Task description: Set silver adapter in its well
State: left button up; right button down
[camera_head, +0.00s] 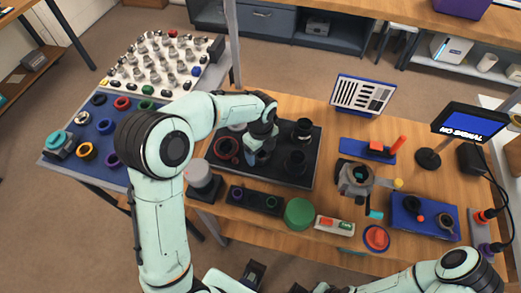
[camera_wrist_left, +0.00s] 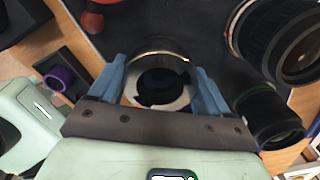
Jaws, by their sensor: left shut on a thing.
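My left gripper (camera_head: 254,156) is over the black tray (camera_head: 305,178) in the head view, pointing down. In the left wrist view its two blue fingers (camera_wrist_left: 160,90) are shut on the silver adapter (camera_wrist_left: 183,101), a ring with a bright metal edge and a dark opening. The adapter lies at or just above the tray surface; I cannot tell whether it is seated in a well. In the head view the gripper mostly hides it. My right arm (camera_head: 440,275) shows at the lower right, but its gripper is out of view.
Dark lens barrels (camera_wrist_left: 268,115) stand close right of the gripper in the wrist view. A red-ringed part (camera_head: 227,148) is on the tray's left. A green disc (camera_head: 299,213) and a black holder (camera_head: 257,201) lie in front. A clamp fixture (camera_head: 355,178) stands right.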

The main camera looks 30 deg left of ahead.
aim_at(260, 153)
pick_arm(q)
jog(key=shift+f+b, duration=0.3)
jog(key=shift+f, duration=0.3)
jog(key=o, duration=1.1)
jog(key=shift+c, duration=0.2)
notch_tip(260, 153, up, 13)
jog(key=p, duration=0.1)
jog(key=shift+r+p, duration=0.2)
jog(key=shift+p, duration=0.15)
jog(key=shift+s, duration=0.1)
